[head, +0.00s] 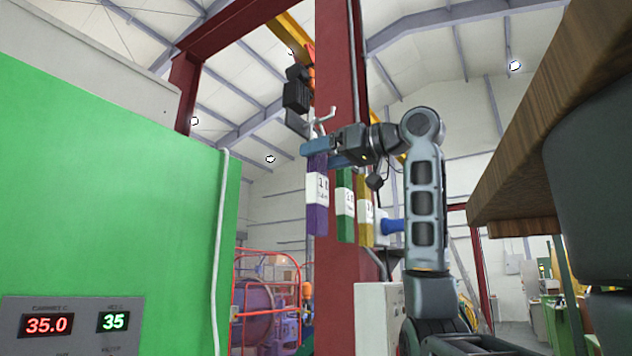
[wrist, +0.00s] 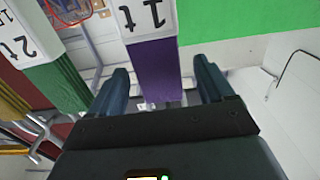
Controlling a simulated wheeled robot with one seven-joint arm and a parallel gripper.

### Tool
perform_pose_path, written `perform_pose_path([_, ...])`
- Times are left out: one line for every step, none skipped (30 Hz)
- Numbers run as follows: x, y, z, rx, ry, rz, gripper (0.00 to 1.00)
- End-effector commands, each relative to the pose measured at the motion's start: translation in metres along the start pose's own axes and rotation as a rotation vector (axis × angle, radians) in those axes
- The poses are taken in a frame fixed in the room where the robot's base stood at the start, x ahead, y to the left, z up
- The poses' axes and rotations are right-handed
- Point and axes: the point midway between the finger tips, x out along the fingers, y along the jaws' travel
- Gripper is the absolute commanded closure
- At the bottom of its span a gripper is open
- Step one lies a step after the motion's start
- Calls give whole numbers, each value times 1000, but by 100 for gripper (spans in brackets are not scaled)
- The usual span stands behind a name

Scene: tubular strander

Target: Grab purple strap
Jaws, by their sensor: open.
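The purple strap (head: 317,213) hangs upright on the red column, with a white label near its middle. In the wrist view the purple strap (wrist: 158,72) and its "1t" label lie between the two fingers of my gripper (wrist: 160,76). The fingers are apart, with a visible gap on each side of the strap. In the head view my gripper (head: 317,154) is at the strap's upper part, its blue fingers pointing left, hiding some of the strap there.
A green strap (head: 345,222) with a "2t" label and a yellow strap (head: 365,190) hang just right of the purple one. The red column (head: 335,270) stands behind. A green cabinet (head: 110,190) fills the left. A wooden tabletop (head: 545,130) juts in at right.

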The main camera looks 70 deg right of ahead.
Motion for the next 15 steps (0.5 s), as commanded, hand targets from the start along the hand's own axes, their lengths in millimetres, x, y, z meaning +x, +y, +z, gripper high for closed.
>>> perform_pose_path([9,1,-1,3,-4,-1,19])
perform_pose_path([13,1,0,3,-3,-1,19])
perform_pose_path([19,1,1,2,-3,0,19])
perform_pose_path([23,1,1,2,-3,0,19])
perform_pose_path([26,1,1,2,-1,0,19])
perform_pose_path([30,1,2,1,-1,0,19])
perform_pose_path([32,1,2,1,-2,0,19])
perform_pose_path([34,1,2,0,-2,0,19])
perform_pose_path([35,1,3,0,-1,0,19])
perform_pose_path([36,1,3,0,0,0,19])
perform_pose_path([36,1,3,0,0,0,19])
perform_pose_path([36,1,3,0,0,0,19])
perform_pose_path([36,1,3,0,0,0,19])
perform_pose_path([36,1,3,0,0,0,19])
perform_pose_path([36,1,3,0,0,0,19])
